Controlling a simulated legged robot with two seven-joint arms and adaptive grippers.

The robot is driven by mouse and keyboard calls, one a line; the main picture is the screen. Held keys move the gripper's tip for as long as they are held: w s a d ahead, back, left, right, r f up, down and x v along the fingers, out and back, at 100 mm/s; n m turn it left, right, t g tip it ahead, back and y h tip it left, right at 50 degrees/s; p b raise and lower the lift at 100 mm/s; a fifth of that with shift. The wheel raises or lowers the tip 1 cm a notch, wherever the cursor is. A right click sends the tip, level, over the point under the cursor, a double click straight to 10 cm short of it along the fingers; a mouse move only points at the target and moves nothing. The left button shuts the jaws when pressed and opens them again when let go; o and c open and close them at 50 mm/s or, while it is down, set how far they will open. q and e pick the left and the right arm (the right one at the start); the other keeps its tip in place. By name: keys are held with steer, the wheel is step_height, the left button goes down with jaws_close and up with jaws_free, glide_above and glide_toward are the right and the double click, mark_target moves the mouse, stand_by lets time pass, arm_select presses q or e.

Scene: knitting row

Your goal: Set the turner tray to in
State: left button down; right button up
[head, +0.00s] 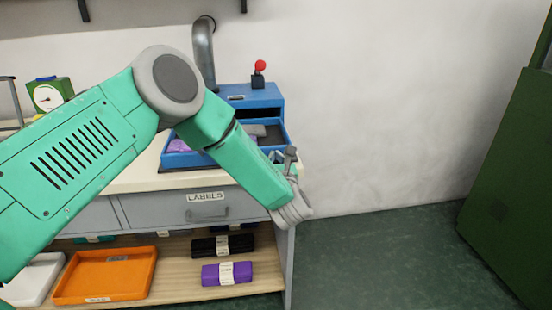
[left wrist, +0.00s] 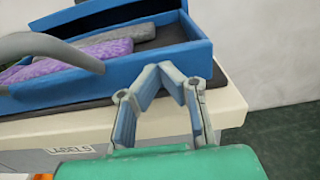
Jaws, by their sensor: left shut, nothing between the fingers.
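The turner tray is a shallow blue open tray (head: 178,160) on the bench top, extending in front of a blue box (head: 250,95). My left arm covers part of it in the head view. In the left wrist view the tray's blue wall (left wrist: 205,50) surrounds a purple knitted piece (left wrist: 75,62) and a grey one (left wrist: 120,38). My left gripper (head: 282,156) is at the tray's front right corner. In the left wrist view its fingertips (left wrist: 170,70) are together, empty, close in front of the tray's near wall; I cannot tell whether they touch it.
A red-knobbed lever (head: 260,68) stands on the blue box, beside a grey curved pipe (head: 205,55). A green dial scale (head: 50,94) is at the left. Below are a LABELS drawer (head: 207,211), an orange tray (head: 105,274) and packed bundles. Open floor lies right of the bench, before a green cabinet (head: 515,170).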

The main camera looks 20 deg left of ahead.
arm_select(q)
steer(key=b+x, duration=0.2)
steer(key=x, duration=0.2)
steer(key=shift+f+b, duration=0.2)
steer(key=shift+b, duration=0.2)
steer(key=shift+w+r, duration=0.1)
steer(key=shift+w, duration=0.05)
steer(key=shift+a+r, duration=0.1)
